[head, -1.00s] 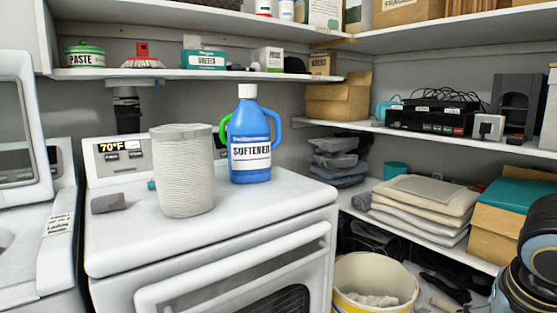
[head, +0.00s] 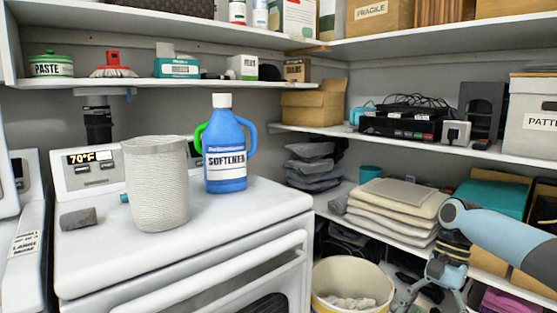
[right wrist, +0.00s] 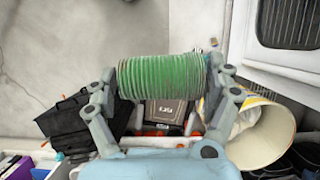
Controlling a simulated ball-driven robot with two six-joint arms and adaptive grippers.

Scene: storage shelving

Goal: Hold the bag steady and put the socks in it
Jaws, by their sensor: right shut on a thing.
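A pale ribbed, open-topped upright container (head: 157,185), which looks like the bag, stands on the white machine. A grey roll (head: 78,218), perhaps a sock, lies to its left. A small teal thing (head: 124,197) peeks out behind the bag's left edge, mostly hidden. My right gripper (head: 433,294) is low at the right in the head view, away from the bag. In the right wrist view, its fingers (right wrist: 160,80) are shut on a green ribbed roll (right wrist: 160,77), perhaps a rolled sock. My left gripper is not in view.
A blue softener jug (head: 226,155) stands close to the right of the bag. A cream bucket (head: 352,268) with pale stuff in it is below, beside the machine (head: 240,215). Shelves hold boxes, folded cloths (head: 398,202) and a black device. The machine's front top is clear.

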